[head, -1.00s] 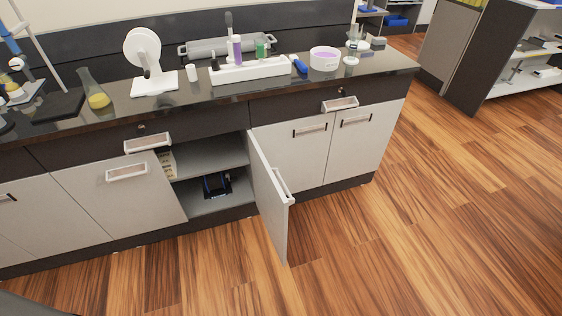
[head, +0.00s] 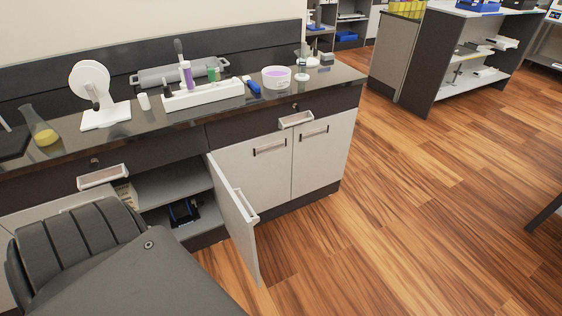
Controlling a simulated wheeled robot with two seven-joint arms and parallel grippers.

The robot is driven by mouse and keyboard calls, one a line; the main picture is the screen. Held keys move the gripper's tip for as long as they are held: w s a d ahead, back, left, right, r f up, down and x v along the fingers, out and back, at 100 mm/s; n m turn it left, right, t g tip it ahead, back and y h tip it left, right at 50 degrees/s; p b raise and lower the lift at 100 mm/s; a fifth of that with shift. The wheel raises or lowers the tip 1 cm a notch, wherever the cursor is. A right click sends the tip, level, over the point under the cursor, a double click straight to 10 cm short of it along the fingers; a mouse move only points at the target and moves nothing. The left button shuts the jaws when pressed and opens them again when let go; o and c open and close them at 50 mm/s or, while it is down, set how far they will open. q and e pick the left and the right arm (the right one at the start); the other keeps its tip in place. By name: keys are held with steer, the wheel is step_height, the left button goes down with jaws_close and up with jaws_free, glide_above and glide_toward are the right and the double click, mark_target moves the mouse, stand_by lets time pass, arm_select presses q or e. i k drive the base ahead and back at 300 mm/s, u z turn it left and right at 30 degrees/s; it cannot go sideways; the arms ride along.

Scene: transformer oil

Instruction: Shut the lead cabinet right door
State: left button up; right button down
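The open cabinet door (head: 233,225) is a light grey panel, hinged on the right side of the open compartment and swung out over the floor. Its handle (head: 249,207) is on the face turned to the right. Behind the door the compartment's shelf (head: 172,185) is visible, with a dark blue-black object (head: 184,212) on the lower level. Neither gripper is in view.
Closed doors (head: 323,150) stand to the right. Wooden floor (head: 400,220) is open at right.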

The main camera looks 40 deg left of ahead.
mark_target(239, 225)
steer(key=z, duration=0.15)
steer(key=i, duration=1.85)
steer(key=u, duration=3.35)
steer(key=i, duration=0.5)
steer(key=z, duration=0.75)
steer(key=k, duration=0.75)
steer(key=u, duration=0.65)
